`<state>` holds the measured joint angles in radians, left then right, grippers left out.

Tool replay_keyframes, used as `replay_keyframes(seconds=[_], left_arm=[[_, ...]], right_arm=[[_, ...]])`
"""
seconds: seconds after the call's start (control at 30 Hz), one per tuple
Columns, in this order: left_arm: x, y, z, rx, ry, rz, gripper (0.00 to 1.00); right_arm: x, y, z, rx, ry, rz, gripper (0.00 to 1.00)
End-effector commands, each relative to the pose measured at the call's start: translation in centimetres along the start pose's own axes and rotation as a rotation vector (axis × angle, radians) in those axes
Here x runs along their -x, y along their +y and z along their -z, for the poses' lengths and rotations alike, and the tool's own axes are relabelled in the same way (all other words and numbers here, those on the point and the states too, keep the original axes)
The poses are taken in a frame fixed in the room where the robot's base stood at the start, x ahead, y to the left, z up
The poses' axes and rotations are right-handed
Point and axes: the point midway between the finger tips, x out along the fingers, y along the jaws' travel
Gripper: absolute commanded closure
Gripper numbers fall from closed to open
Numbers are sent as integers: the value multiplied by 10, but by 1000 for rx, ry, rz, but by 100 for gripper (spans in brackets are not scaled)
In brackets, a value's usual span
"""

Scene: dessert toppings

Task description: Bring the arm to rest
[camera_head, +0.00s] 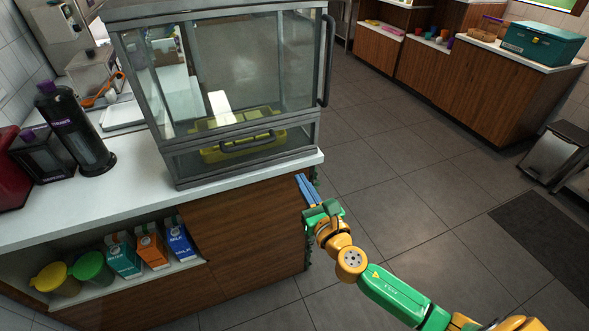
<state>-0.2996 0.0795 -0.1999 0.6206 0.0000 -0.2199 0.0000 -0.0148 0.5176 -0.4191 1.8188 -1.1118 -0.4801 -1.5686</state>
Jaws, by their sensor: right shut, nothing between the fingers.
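My right gripper (307,190) has blue fingers and is shut with nothing between them. It is beside the right end of the wooden counter (240,235), just below the edge of the white top. My right arm, green and orange, comes in from the lower right over the open floor. My left gripper is not in view.
A glass display case (225,85) with a yellow-green crate (215,150) inside stands on the counter. A dark bottle (78,130) stands left of it. Cartons (152,250) sit on the shelf below. Grey floor (400,150) is clear to the right. A teal box (543,43) sits on a far counter.

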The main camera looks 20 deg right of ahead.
Motion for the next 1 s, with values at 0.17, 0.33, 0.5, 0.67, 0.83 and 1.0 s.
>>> replay_keyframes(seconds=[0.17,0.33,0.5,0.67,0.83,1.0], left_arm=[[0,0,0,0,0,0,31],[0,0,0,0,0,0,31],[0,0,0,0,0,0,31],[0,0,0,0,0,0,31],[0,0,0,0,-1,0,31],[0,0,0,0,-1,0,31]], right_arm=[[2,-4,15,-55,39,14,100],[36,-31,148,-612,362,219,100],[146,-39,296,-1357,607,734,100],[280,-20,378,-1906,552,1388,100],[376,3,405,-2153,308,1893,100],[400,9,408,-2198,210,2024,100]])
